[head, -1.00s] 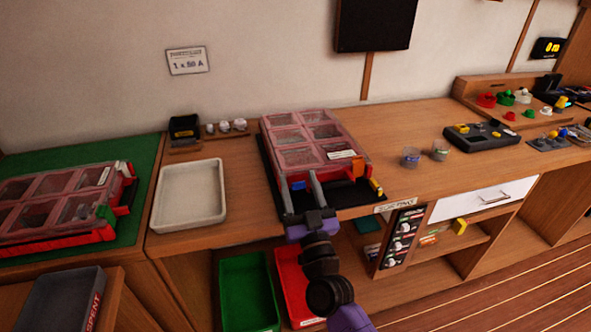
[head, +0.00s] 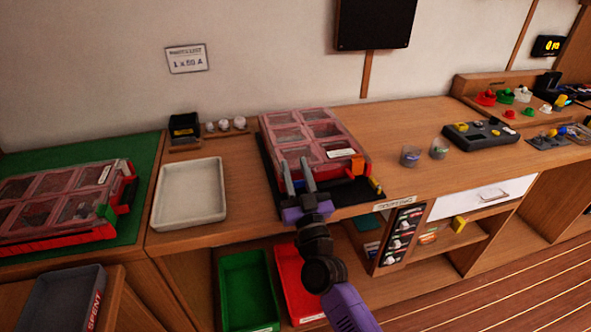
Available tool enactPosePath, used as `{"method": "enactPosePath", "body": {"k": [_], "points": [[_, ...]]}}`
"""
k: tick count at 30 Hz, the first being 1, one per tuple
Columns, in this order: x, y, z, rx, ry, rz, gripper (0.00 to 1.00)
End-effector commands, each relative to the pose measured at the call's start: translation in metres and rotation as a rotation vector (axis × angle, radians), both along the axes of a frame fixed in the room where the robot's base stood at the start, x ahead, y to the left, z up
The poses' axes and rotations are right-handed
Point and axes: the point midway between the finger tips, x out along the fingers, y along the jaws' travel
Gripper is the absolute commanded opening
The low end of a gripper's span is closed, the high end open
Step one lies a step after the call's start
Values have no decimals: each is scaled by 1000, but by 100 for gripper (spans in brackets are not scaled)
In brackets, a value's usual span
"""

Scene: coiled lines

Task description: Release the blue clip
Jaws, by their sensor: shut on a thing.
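A clear-lidded case (head: 300,130) with pink-red frames and several compartments lies on a dark mat on the wooden bench. My gripper (head: 294,166) is at the case's front left edge, its two grey fingers close together where the blue clip was seen earlier. It is shut on the clip, which is now mostly hidden by the fingers, so I cannot tell its position. An orange clip (head: 357,166) stands at the front right of the case.
A white tray (head: 190,195) lies left of the case. A similar case (head: 70,197) lies on a green mat at far left. Two small cups (head: 410,156) stand to the right. Green (head: 248,290) and red bins sit below the bench.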

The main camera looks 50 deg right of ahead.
Motion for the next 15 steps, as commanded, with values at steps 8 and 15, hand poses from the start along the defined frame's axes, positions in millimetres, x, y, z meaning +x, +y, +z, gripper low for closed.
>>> {"method": "enactPosePath", "body": {"k": [8,15], "points": [[-2,1,-6,-31,-49,-1,0],[-4,3,-3,-56,-84,0,0]]}}
